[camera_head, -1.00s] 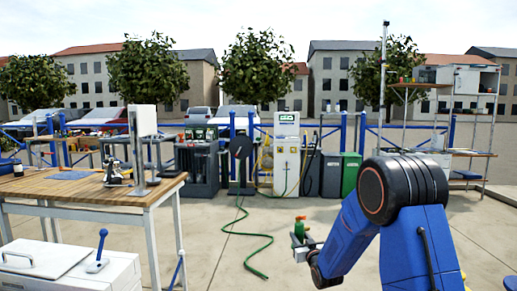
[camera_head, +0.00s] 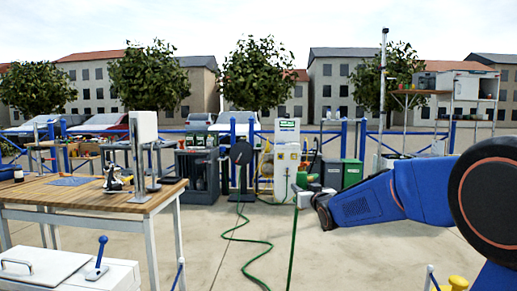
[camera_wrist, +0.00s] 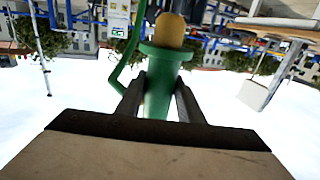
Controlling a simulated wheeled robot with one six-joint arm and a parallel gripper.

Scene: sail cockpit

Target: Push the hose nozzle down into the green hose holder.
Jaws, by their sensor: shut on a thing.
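My gripper (camera_wrist: 160,98) is shut on the green hose nozzle (camera_wrist: 161,78), which has a tan-yellow end (camera_wrist: 170,30), in the wrist view. In the head view my gripper (camera_head: 308,185) is raised in front of the white dispenser cabinet, right of centre. The nozzle (camera_head: 302,179) shows there only as a small green patch. A green hose (camera_head: 293,245) hangs straight down below it, and hose also curves beside the nozzle in the wrist view (camera_wrist: 125,62). I cannot clearly pick out the green hose holder in either view.
The white dispenser cabinet (camera_head: 287,150) stands behind my gripper, with green and dark bins (camera_head: 352,173) to its right. A wooden workbench (camera_head: 80,197) fills the left.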

